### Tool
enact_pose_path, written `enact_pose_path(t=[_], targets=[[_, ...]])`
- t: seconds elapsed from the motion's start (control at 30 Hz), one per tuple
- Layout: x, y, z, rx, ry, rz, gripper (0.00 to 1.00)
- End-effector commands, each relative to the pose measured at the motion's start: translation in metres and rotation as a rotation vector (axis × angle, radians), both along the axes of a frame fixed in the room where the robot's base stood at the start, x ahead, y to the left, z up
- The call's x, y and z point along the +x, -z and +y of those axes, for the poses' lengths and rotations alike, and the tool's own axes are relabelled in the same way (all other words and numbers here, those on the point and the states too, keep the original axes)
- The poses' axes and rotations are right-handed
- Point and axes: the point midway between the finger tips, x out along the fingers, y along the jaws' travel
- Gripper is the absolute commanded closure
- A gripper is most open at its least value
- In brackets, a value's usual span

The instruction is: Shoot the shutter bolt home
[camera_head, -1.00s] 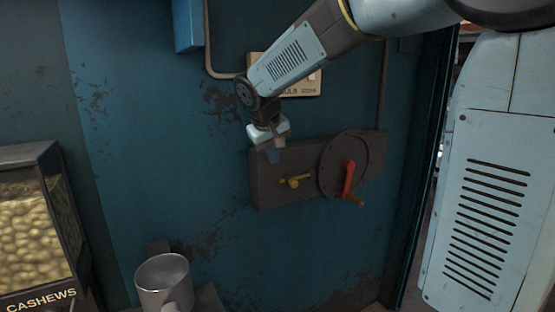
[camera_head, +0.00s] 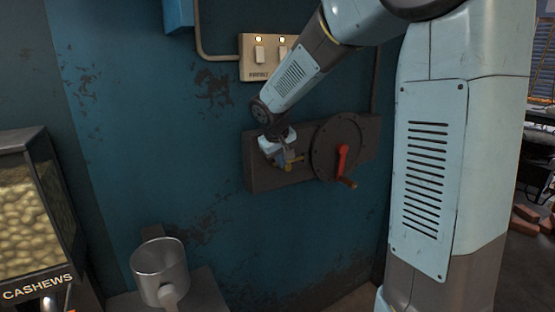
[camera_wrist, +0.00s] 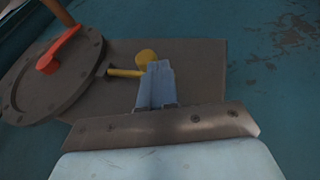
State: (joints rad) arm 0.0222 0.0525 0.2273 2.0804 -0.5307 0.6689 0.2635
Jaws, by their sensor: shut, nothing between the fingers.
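The shutter bolt is a small yellow bolt (camera_head: 293,162) with a knob, on a dark plate (camera_head: 262,180) fixed to the blue wall. In the wrist view its yellow knob (camera_wrist: 146,57) and rod (camera_wrist: 124,73) show just beyond and beside my fingertips. My gripper (camera_head: 284,160) is shut and empty, with its blue fingers (camera_wrist: 156,84) together at the knob. The fingers partly cover the bolt in the head view. I cannot tell whether they touch the knob.
A round dark disc (camera_head: 326,148) with a red crank (camera_head: 342,163) sits right of the bolt. A switch panel (camera_head: 247,57) is above. A metal mug (camera_head: 158,272) and a cashew dispenser (camera_head: 30,215) stand at lower left.

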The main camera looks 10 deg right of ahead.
Motion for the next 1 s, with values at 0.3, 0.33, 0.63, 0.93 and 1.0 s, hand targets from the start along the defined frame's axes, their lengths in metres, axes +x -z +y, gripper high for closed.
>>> enact_pose_path(t=[0.3,0.33,0.63,0.93,1.0], targets=[[0.002,0.0,-0.008,0.001,0.002,0.0,1.0],[0.004,0.0,-0.012,0.001,0.003,0.0,1.0],[0.015,0.0,-0.049,0.0,0.0,0.001,1.0],[0.015,0.0,-0.049,0.0,0.0,0.001,1.0],[0.015,0.0,-0.048,0.0,0.0,0.001,1.0]])
